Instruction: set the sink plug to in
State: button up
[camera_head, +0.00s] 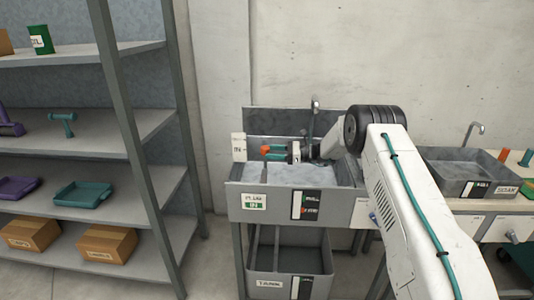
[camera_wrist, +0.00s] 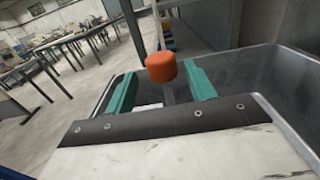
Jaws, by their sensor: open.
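The sink plug's control appears to be an orange knob (camera_head: 265,149) on a thin dark stem at the left end of the grey sink (camera_head: 278,208). In the wrist view the orange knob (camera_wrist: 160,67) shows upright between and slightly beyond the teal fingers. My gripper (camera_head: 276,153) is open over the sink, pointing left, with its fingertips close to the knob. In the wrist view my gripper (camera_wrist: 161,86) has a clear gap between its fingers; contact with the knob cannot be told. A front label (camera_head: 254,202) reads "PLUG IN". The drain is not visible.
A tap (camera_head: 315,105) rises behind the sink. A white "IN" sign (camera_head: 239,147) stands at its left end. A soak basin (camera_head: 464,172) is to the right. A shelf rack (camera_head: 135,150) with trays and boxes stands left. A grey bin (camera_head: 290,262) sits below.

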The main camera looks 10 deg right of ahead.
jog(key=shift+v, duration=2.15)
jog(key=shift+s, duration=0.15)
jog(key=s+a+r+n+g+h, duration=0.2)
jog(key=s+a+r+n, duration=0.15)
jog(key=s+r, duration=0.45)
jog(key=s+a+r+n+g+h, duration=0.2)
jog(key=s+a+r+n+h, duration=0.15)
jog(key=s+r, duration=0.5)
jog(key=s+a+r+n+g+h, duration=0.2)
jog(key=s+r+n, duration=0.25)
jog(key=s, duration=0.55)
jog(key=s+d+r+n+h, duration=0.1)
jog(key=s+n+h, duration=0.2)
jog(key=s, duration=0.6)
jog(key=s+r+n+h, duration=0.2)
jog(key=s, duration=0.8)
jog(key=s+d+f+n+t+h, duration=0.1)
jog(key=s+d+f+n+h, duration=0.1)
jog(key=s, duration=0.5)
jog(key=s+d+f+n+h, duration=0.2)
jog(key=s+d+n, duration=0.1)
jog(key=s, duration=0.4)
jog(key=shift+d+f+t+h, duration=0.35)
jog(key=shift+d+f+t, duration=0.05)
jog(key=shift+d, duration=0.1)
